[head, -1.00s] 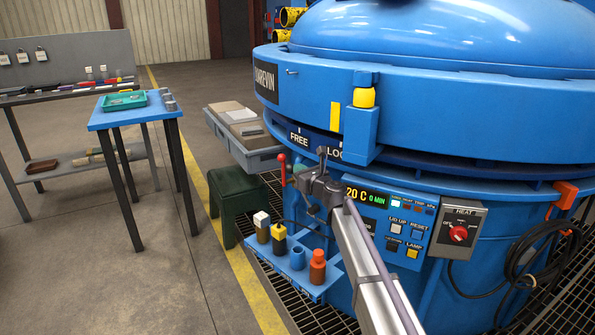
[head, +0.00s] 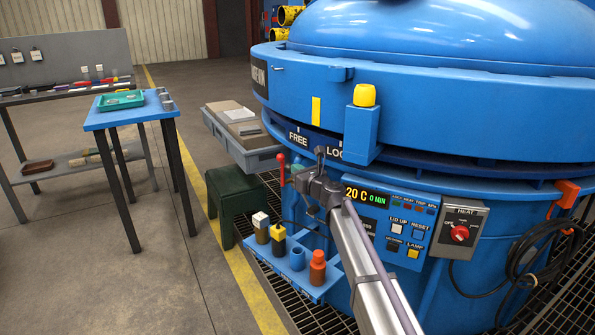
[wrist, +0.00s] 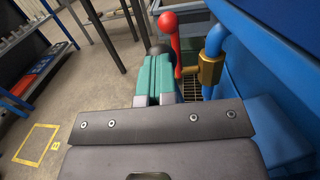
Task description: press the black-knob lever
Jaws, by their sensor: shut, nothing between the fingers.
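A black knob (wrist: 158,48) shows in the wrist view just past the tips of my gripper (wrist: 153,64). The fingers are together with nothing between them. They point at the knob and look close to it or touching; I cannot tell which. The knob's lever arm is hidden behind the fingers. In the head view my gripper (head: 297,170) is at the furnace's front left, beside the control panel, and the black knob cannot be made out there.
A red-knobbed lever (wrist: 168,23) stands right beside the fingertips, with a brass valve (wrist: 209,69) on a blue pipe to its right. A blue rack (head: 318,290) holds several pieces below my arm. The furnace lid (head: 430,90) rises behind.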

